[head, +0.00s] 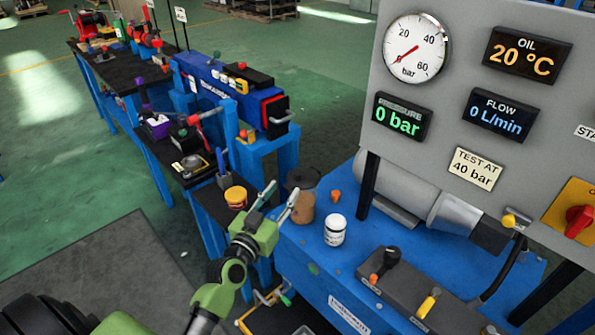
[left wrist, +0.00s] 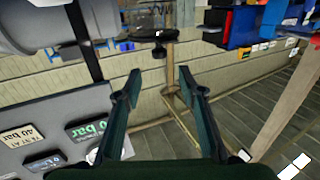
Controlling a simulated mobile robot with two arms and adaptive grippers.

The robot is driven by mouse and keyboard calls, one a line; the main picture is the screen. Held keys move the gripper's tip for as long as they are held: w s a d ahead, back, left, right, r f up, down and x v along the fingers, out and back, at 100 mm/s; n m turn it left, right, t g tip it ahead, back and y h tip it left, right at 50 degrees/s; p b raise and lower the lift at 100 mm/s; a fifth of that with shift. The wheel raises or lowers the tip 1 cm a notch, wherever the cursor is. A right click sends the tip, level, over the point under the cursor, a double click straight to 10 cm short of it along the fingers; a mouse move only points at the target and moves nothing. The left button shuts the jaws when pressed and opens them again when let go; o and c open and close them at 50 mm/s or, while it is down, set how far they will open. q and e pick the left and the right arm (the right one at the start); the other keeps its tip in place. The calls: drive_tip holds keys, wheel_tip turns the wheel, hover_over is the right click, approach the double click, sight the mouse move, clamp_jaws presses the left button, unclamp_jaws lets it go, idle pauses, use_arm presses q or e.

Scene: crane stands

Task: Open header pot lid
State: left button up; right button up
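The header pot (head: 302,208) is a brownish jar with a dark round lid (head: 303,177) on top, at the left end of the blue bench. In the left wrist view, the dark disc with a small knob (left wrist: 155,36) looks like this lid, seen inverted, beyond the fingertips. My left gripper (head: 283,190) is open and empty, its two fingers spread in front of the pot and a little to its left. In the left wrist view the fingers (left wrist: 157,72) show a clear gap between them, apart from the knob. My right gripper is not in view.
A white jar (head: 335,231) and an orange plug (head: 335,196) stand near the pot. A grey cylinder (head: 400,193) and gauge panel (head: 465,100) rise to the right. A yellow-orange tub (head: 236,197) stands on the left bench. A valve block (head: 410,296) lies at the front.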

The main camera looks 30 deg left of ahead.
sight(295, 174)
use_arm(q)
drive_tip(key=w, duration=1)
drive_tip(key=shift+w+a, duration=0.15)
drive_tip(key=shift+a, duration=0.15)
clamp_jaws()
